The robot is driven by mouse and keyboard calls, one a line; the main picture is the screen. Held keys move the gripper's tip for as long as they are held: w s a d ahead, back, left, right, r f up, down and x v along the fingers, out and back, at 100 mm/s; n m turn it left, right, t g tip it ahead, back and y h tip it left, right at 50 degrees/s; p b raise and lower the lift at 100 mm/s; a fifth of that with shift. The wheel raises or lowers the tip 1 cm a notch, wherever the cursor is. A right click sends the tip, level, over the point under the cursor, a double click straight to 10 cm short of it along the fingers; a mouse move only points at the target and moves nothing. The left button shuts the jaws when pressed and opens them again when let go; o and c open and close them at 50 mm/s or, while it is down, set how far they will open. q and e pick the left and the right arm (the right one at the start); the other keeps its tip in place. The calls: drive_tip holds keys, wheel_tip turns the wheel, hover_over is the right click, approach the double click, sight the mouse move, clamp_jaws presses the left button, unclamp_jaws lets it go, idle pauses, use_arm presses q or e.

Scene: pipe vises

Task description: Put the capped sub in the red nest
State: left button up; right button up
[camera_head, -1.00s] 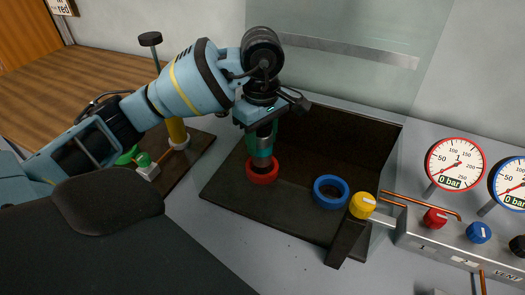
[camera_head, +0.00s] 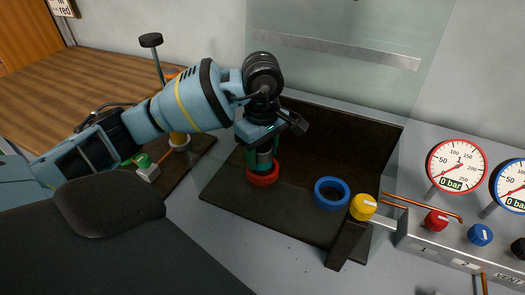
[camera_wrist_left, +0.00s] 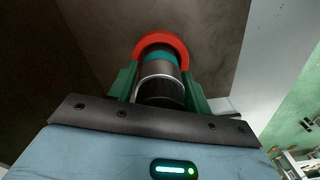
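The capped sub (camera_head: 264,160) is a grey cylinder with a dark end and a teal band. It stands about upright with its lower end inside the red nest (camera_head: 262,179), a red ring on the dark tray; whether it is fully seated is hidden. In the left wrist view the sub (camera_wrist_left: 160,76) lies in line with the red nest (camera_wrist_left: 161,39). My left gripper (camera_head: 263,153) points down over the nest. Its green fingers (camera_wrist_left: 160,88) flank the sub closely and look shut on it. My right gripper is not in view.
A blue nest (camera_head: 331,193) sits right of the red one on the dark tray (camera_head: 290,222). A yellow-knobbed clamp (camera_head: 362,207) stands at the tray's right edge. A valve panel (camera_head: 460,240) with gauges (camera_head: 456,166) is farther right.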

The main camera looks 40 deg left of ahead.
use_arm(q)
drive_tip(key=shift+o, duration=1.3)
drive_tip(key=shift+r, duration=0.1)
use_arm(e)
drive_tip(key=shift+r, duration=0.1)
use_arm(q)
wheel_tip(320, 180, up, 12)
drive_tip(key=shift+f+p, duration=0.2)
drive_tip(key=shift+p, duration=0.6)
drive_tip(key=shift+r, duration=0.25)
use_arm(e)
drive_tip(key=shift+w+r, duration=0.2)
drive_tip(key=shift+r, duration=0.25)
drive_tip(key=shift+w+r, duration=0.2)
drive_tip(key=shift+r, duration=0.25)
